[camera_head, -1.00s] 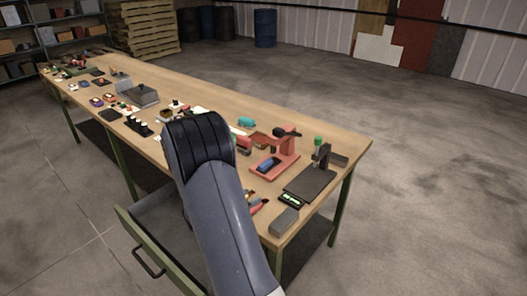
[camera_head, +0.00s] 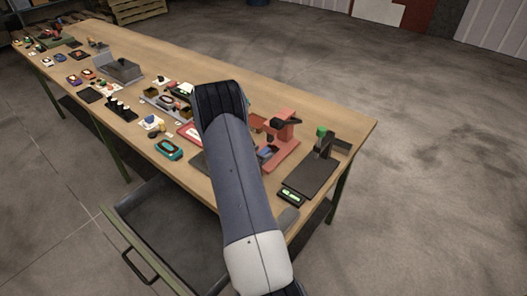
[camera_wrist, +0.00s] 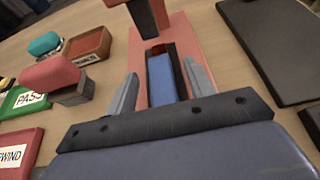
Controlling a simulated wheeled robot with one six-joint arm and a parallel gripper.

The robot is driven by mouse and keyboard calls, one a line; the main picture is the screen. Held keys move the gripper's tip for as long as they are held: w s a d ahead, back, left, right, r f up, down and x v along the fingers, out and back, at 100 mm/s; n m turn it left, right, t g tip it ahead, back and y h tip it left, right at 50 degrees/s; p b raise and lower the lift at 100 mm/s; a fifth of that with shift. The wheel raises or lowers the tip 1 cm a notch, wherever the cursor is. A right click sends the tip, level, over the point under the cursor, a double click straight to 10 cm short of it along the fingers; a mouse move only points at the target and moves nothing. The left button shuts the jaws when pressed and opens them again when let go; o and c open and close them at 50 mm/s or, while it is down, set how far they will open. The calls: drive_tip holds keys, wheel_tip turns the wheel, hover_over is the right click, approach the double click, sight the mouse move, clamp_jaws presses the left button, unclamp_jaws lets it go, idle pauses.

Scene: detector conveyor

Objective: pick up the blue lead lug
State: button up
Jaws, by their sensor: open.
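The blue piece, which I take for the blue lead lug (camera_wrist: 161,80), sits in a dark slot of the red press-like stand (camera_wrist: 186,30) in the wrist view. In the head view the blue piece (camera_head: 266,153) shows beside my arm, low on the red stand (camera_head: 284,152). My gripper (camera_wrist: 161,69) is open, with one pale finger on each side of the blue piece in the picture. I cannot tell whether the fingers touch it. In the head view my arm hides the gripper.
A dark flat plate with a post (camera_head: 313,174) stands right of the red stand. In the wrist view, a red stamp-like block (camera_wrist: 52,76), a green PASS pad (camera_wrist: 22,99) and a red-brown tray (camera_wrist: 88,46) lie to the left. An open drawer (camera_head: 165,225) juts from the bench.

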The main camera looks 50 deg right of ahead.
drive_tip(key=shift+d+f, duration=0.1)
drive_tip(key=shift+d, duration=0.1)
drive_tip(key=shift+c, duration=0.4)
clamp_jaws()
drive_tip(key=shift+r, duration=0.2)
